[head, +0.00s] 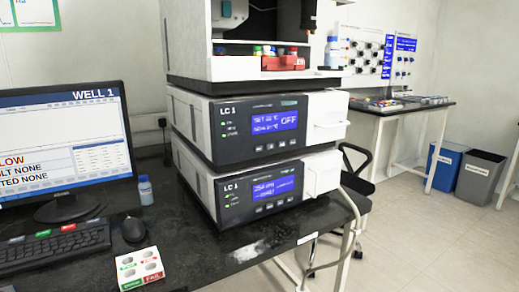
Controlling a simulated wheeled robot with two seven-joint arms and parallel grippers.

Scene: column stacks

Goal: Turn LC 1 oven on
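The LC 1 stack stands on the dark bench in the head view. Its upper module, labelled LC 1 (262,128), has a blue display (275,123) with small temperature-like text and a large "OFF". A row of small buttons (270,146) sits under that display. The lower module (262,192), also labelled LC 1, has a lit blue display with smaller text. Both modules show small green lights at the left of their panels. Neither of my grippers is in view.
A monitor (65,140) reading "WELL 1", a keyboard (50,246), a mouse (133,230), a small bottle (145,192) and a white button box (139,268) occupy the bench's left. A chair (352,165) stands behind right. Two bins (480,175) stand farther right; the floor between is clear.

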